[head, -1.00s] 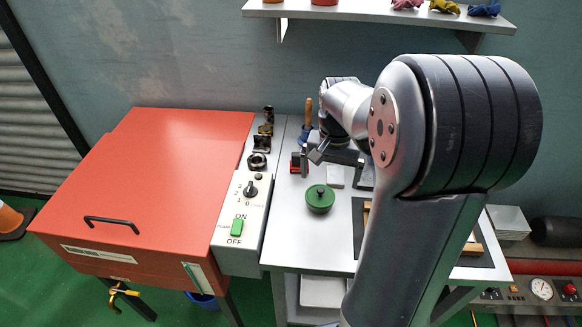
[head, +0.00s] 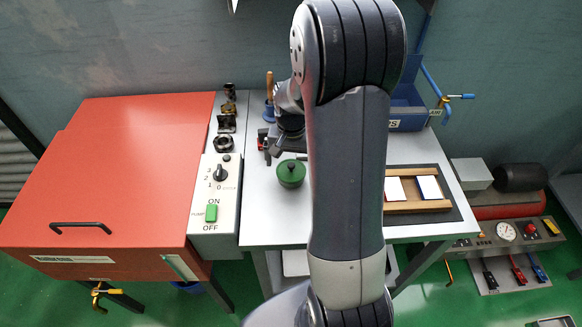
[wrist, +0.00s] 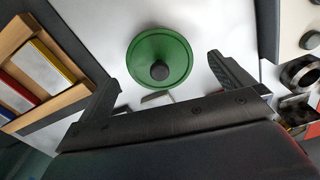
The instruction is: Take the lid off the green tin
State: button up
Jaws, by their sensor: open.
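The green tin (head: 291,174) stands upright on the white cart top, left of my arm in the head view. Its round green lid (wrist: 160,52) is on it, with a dark knob (wrist: 160,70) in the middle, seen from above in the wrist view. My gripper (wrist: 172,78) is open, its two dark fingers apart on either side of the near part of the lid in the picture, with nothing between them. I cannot tell how high the fingers are above the lid. In the head view my arm hides most of the gripper.
A wooden-railed tray (head: 418,205) with cards lies to the right on a dark mat. A red machine (head: 110,190) with a control panel (head: 213,205) stands at the left. Dark fittings (head: 226,125) line the panel's back. A blue bin (head: 408,105) is at the back right.

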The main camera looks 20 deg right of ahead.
jog(key=shift+f, duration=0.75)
jog(key=shift+c, duration=0.2)
jog(key=c, duration=1)
